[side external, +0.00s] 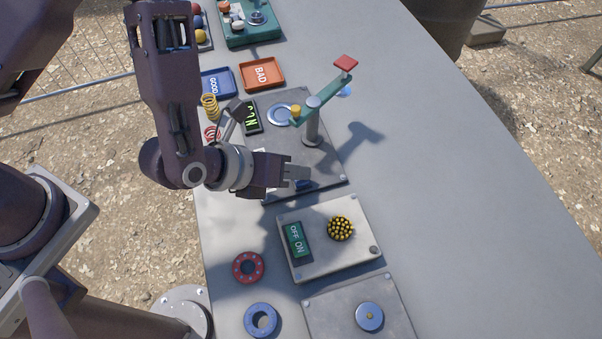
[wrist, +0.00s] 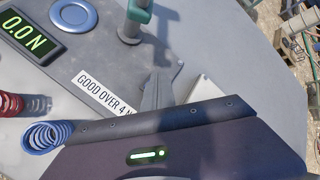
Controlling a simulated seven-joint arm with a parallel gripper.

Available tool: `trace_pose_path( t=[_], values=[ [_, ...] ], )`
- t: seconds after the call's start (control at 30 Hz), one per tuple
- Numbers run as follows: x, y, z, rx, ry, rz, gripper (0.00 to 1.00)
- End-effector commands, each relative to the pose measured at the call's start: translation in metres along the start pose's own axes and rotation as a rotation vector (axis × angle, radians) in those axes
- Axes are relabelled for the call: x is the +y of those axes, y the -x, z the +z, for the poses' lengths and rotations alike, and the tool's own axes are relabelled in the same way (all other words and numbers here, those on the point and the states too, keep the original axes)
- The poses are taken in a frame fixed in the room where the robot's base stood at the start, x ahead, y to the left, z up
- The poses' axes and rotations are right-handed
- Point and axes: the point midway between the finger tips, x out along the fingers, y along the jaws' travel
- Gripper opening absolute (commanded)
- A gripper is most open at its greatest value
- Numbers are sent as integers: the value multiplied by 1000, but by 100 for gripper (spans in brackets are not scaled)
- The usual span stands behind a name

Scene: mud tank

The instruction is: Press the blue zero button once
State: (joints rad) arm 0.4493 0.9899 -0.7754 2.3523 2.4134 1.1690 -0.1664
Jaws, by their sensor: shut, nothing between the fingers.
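A small blue part (side external: 304,184), which looks like the blue zero button, shows at the near edge of the dark grey tester plate (side external: 330,176) in the side view. It is partly covered by my gripper (side external: 303,174). My gripper is shut and empty, with its fingertips just above or beside the blue part; I cannot tell whether they touch it. In the wrist view my fingertips (wrist: 157,76) are over the plate beside the "GOOD OVER 4 N" label (wrist: 103,92), and the blue part is hidden. The green display (wrist: 31,33) reads 0.0 N.
A post with a green lever (side external: 328,95) stands on the plate beyond my gripper. Red (wrist: 10,104) and blue (wrist: 47,136) springs stand on the left. A panel with an OFF/ON switch (side external: 297,240) lies nearer. The table's right side is clear.

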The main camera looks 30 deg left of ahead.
Motion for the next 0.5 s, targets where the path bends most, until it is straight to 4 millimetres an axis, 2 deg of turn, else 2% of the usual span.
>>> trace_pose_path(
  t=[0.23, 0.5],
  values=[
    [-7, 10, 7, 0, -1, 0, 0],
    [-8, 11, 8, 1, 0, 0, 0]
  ],
)
